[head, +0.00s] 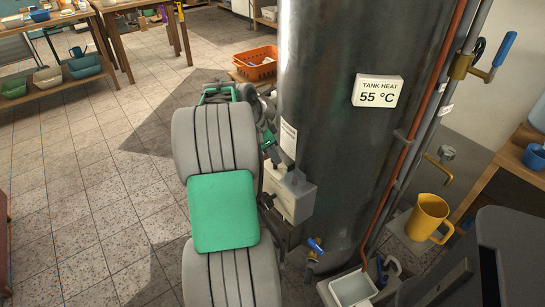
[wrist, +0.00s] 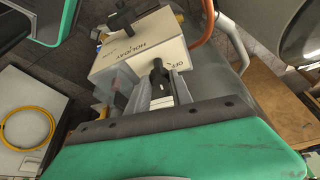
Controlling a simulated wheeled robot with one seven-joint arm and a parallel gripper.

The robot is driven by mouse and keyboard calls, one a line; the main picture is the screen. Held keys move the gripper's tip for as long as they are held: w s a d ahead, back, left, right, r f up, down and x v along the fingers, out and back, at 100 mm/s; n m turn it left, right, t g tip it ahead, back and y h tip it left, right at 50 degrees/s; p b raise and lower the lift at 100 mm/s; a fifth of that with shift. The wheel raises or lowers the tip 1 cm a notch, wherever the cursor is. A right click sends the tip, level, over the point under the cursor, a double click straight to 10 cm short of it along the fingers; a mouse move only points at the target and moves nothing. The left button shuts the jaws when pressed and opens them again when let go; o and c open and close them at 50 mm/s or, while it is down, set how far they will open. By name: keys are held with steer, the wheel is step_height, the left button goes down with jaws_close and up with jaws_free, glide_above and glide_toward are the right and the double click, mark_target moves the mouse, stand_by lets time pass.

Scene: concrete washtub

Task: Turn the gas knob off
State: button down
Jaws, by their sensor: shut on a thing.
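A pale gas control box (head: 291,197) is mounted low on the front of the dark water tank (head: 330,100). In the wrist view the same box (wrist: 140,50) fills the upper middle, with printed words including "OFF" on its face. A small black knob (wrist: 158,70) stands up from that face. My gripper (wrist: 157,82) is shut on this knob, with one finger on each side. The finger contact is partly hidden by the gripper body. In the head view my arm covers the area left of the box, and the knob cannot be clearly told there.
Another black fitting (wrist: 121,18) sticks out from the box's far side. A copper pipe (head: 408,160) runs up the tank's right side. A yellow jug (head: 428,218) stands at right. An orange crate (head: 256,62) sits behind. Tiled floor at left is open.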

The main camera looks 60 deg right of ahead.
steer(key=n, duration=0.2)
steer(key=n+t, duration=0.1)
steer(key=n+t+h+b, duration=0.1)
steer(key=n, duration=0.1)
steer(key=shift+s+a+n, duration=0.1)
steer(key=shift+s+n, duration=0.2)
steer(key=n+t, duration=0.1)
steer(key=n, duration=0.1)
steer(key=n+t, duration=0.1)
steer(key=n, duration=0.2)
steer(key=shift+s+n+p, duration=0.15)
steer(key=shift+n+p, duration=0.15)
steer(key=shift+p, duration=0.05)
steer(key=c, duration=1.1)
jaws_free()
steer(key=shift+c, duration=0.2)
